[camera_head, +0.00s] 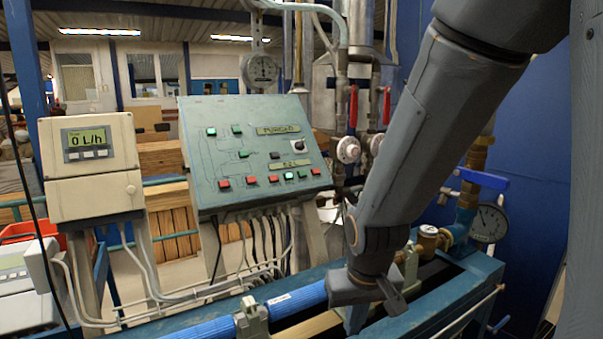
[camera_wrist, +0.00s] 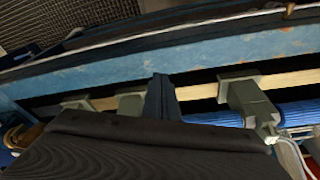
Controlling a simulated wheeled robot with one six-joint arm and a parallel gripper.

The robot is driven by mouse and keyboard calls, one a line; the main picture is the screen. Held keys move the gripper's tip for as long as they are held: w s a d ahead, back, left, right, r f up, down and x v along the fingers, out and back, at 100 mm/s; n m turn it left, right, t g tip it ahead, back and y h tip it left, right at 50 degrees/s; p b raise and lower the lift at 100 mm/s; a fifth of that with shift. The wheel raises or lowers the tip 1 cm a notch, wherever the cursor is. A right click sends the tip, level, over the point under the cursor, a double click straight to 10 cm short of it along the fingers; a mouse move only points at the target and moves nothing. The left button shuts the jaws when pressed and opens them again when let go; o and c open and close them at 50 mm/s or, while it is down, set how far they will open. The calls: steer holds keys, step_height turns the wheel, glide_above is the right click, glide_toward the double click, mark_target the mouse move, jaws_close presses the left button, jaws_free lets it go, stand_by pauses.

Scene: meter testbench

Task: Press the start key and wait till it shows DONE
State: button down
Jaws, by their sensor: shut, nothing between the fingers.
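The sloped grey-green control panel (camera_head: 215,165) stands left of centre in the head view. It has green keys, a row of red and green keys along its lower part, a black knob and two lit label strips. The upper strip (camera_head: 279,130) seems to read PURGED; the lower strip (camera_head: 290,164) is too small to read surely. I cannot tell which key is the start key. My gripper (camera_head: 378,304) is shut and empty, pointing down over the bench, right of and below the panel, apart from it. Its closed fingers show in the wrist view (camera_wrist: 161,98).
A beige meter box (camera_head: 92,165) at left shows 0 L/h. A blue pipe (camera_head: 297,299) lies along the teal bench (camera_head: 448,302) in clamps. Red-handled valves (camera_head: 353,106), a gauge (camera_head: 489,224) and a brass fitting (camera_head: 427,240) stand near my arm. Cables hang below the panel.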

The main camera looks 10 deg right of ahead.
steer(key=w+d+r+t, duration=0.1)
steer(key=w+r, duration=0.1)
steer(key=w, duration=0.2)
steer(key=w+d+r+m+t+p, duration=0.1)
steer(key=w+r+t, duration=0.1)
steer(key=w, duration=0.2)
steer(key=w+d+r+t+p, duration=0.1)
steer(key=w+r, duration=0.1)
steer(key=w, duration=0.2)
steer(key=shift+r+m+t, duration=0.15)
steer(key=shift+m+t, duration=0.15)
steer(key=shift+m, duration=0.1)
steer(key=w+r+t+p, duration=0.1)
steer(key=w+r+t, duration=0.2)
steer(key=w+r, duration=0.3)
steer(key=m+t+y+p, duration=0.2)
steer(key=t+y+p, duration=0.1)
steer(key=t+y, duration=0.4)
glide_toward(303, 173)
step_height(303, 173, up, 9)
steer(key=s, duration=0.1)
steer(key=shift+f, duration=0.25)
steer(key=shift+a+f, duration=0.1)
